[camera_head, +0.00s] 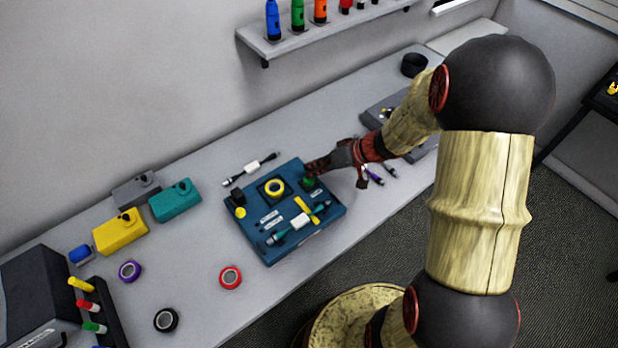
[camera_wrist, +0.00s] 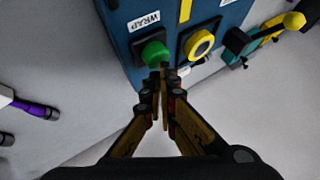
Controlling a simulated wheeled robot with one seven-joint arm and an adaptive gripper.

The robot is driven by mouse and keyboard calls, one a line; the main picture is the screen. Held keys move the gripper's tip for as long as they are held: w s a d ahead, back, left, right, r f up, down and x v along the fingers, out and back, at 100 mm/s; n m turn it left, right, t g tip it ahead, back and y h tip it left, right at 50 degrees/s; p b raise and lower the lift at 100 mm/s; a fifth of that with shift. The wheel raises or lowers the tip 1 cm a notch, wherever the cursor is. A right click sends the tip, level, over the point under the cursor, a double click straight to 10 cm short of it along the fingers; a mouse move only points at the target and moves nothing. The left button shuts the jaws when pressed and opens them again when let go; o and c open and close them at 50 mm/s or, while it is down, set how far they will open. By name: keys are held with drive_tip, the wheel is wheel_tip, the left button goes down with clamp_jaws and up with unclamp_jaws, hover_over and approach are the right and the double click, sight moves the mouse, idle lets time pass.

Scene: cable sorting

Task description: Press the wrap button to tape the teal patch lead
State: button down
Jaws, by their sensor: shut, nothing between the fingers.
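The teal patch lead (camera_head: 284,235) lies across the front part of a blue wrapping station (camera_head: 262,250), with a white piece around its middle. The green wrap button (camera_wrist: 155,53) sits in a black square housing beside a white WRAP label (camera_wrist: 144,21). It also shows in the head view (camera_head: 309,183), partly behind my gripper. My gripper (camera_wrist: 163,70) is shut and empty, its fingertips at the near edge of the button. I cannot tell whether they touch it. The lead is not visible in the wrist view.
A yellow tape roll (camera_head: 273,187) sits on the station near the button. A white-and-black cable (camera_head: 249,170) lies behind it. Teal (camera_head: 175,201) and yellow (camera_head: 120,232) boxes stand left. Purple-ended cables (camera_head: 374,176) lie right. A red tape roll (camera_head: 230,277) lies in front.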

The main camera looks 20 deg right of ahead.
drive_tip(key=shift+f, duration=0.2)
drive_tip(key=shift+r, duration=0.1)
idle(0.4)
drive_tip(key=shift+r, duration=0.95)
wheel_tip(320, 180, up, 6)
drive_tip(key=p, duration=0.1)
drive_tip(key=shift+p, duration=0.3)
idle(0.7)
